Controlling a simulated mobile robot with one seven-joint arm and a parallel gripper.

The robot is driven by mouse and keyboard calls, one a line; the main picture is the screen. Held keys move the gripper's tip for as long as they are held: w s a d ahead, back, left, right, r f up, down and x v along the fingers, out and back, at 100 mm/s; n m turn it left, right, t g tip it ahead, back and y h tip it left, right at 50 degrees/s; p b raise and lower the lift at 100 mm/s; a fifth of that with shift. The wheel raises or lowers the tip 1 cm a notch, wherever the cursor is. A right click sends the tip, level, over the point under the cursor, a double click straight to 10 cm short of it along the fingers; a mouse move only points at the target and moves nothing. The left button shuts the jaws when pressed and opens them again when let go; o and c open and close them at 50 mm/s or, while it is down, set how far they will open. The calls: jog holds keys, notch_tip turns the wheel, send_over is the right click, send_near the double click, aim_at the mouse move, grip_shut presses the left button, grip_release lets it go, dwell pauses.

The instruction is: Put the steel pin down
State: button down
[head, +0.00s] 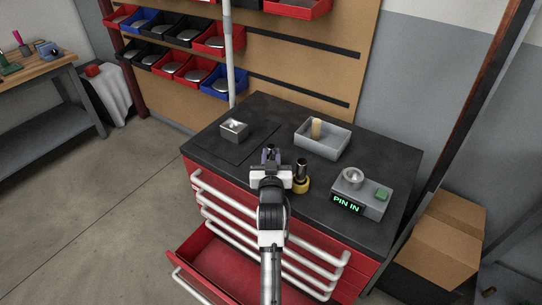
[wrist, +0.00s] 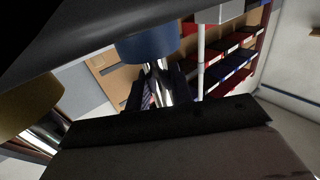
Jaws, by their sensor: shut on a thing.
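My gripper (head: 270,153) is over the left front part of the dark bench top, with its fingers pointing away from me. In the wrist view the dark fingers (wrist: 157,96) are shut on a shiny steel pin (wrist: 156,78) with a wide blue collar (wrist: 146,48) at one end. The collar is close to the bench top; I cannot tell whether it touches. In the head view my gripper hides most of this pin. A second steel piece (head: 301,167) with a yellow collar (head: 301,185) stands upright just right of my gripper.
A grey block with a recess (head: 234,130) stands on a dark mat (head: 240,150) at the left. A grey tray (head: 338,143) holds a wooden peg (head: 316,127). A device (head: 366,192) at the right shows "PIN IN". The lowest drawer (head: 225,262) is open.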

jog(key=shift+f, duration=0.15)
jog(key=c, duration=1.2)
grip_release()
jog(key=shift+c, duration=0.2)
jog(key=shift+r, duration=0.25)
jog(key=shift+s+f, duration=0.1)
